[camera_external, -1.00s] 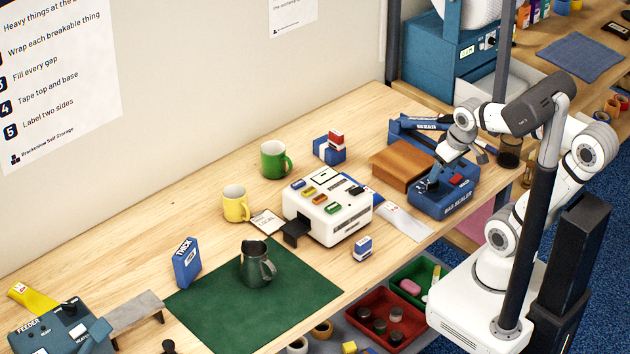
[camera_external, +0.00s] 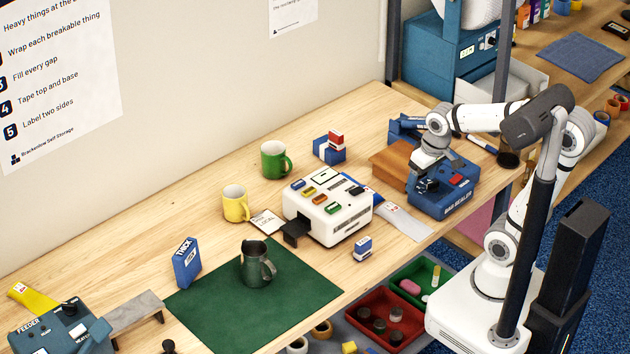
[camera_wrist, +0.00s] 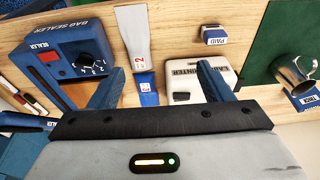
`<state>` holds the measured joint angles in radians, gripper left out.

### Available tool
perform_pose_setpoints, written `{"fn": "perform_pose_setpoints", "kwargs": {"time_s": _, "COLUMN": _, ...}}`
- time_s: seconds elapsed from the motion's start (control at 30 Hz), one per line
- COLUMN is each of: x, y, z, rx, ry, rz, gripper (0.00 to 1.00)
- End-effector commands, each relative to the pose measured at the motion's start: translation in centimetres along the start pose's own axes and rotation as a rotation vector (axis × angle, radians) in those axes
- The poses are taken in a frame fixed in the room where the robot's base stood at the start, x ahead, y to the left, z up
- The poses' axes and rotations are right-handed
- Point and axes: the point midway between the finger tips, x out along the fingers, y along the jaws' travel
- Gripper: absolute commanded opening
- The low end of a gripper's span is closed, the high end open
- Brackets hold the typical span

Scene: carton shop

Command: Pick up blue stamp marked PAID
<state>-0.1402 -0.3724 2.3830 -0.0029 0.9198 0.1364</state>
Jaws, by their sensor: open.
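The blue stamp marked PAID (camera_wrist: 214,36) stands on the wooden bench; the external view shows this small blue-and-white stamp (camera_external: 362,248) near the bench's front edge, right of the green mat. My gripper (camera_external: 428,185) is open and empty, above the blue bag sealer, to the right of and apart from the stamp. In the wrist view my gripper's two blue fingers (camera_wrist: 160,85) point toward the bench, and the stamp lies beyond the right finger, near the top. Nothing hides the stamp.
A green mat (camera_external: 225,305) holds a dark metal jug (camera_external: 256,264).

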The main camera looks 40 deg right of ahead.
Motion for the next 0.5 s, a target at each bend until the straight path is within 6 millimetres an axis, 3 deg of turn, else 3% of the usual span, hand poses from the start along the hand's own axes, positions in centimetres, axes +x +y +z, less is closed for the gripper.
{"fn": "perform_pose_setpoints", "kwargs": {"time_s": 0.03, "x": 3.0, "y": -1.6, "z": -0.8, "rx": -0.009, "ry": -0.035, "rz": -0.004, "gripper": 0.73}}
{"fn": "perform_pose_setpoints", "kwargs": {"time_s": 0.2, "x": 8.9, "y": -6.8, "z": -3.1, "rx": -0.006, "ry": -0.125, "rz": -0.001, "gripper": 0.73}}
{"fn": "perform_pose_setpoints", "kwargs": {"time_s": 0.33, "x": 12.5, "y": -10.2, "z": -3.9, "rx": -0.001, "ry": -0.174, "rz": 0.012, "gripper": 0.73}}
{"fn": "perform_pose_setpoints", "kwargs": {"time_s": 0.5, "x": 14.8, "y": -12.7, "z": -4.3, "rx": 0.004, "ry": -0.206, "rz": 0.025, "gripper": 0.73}}
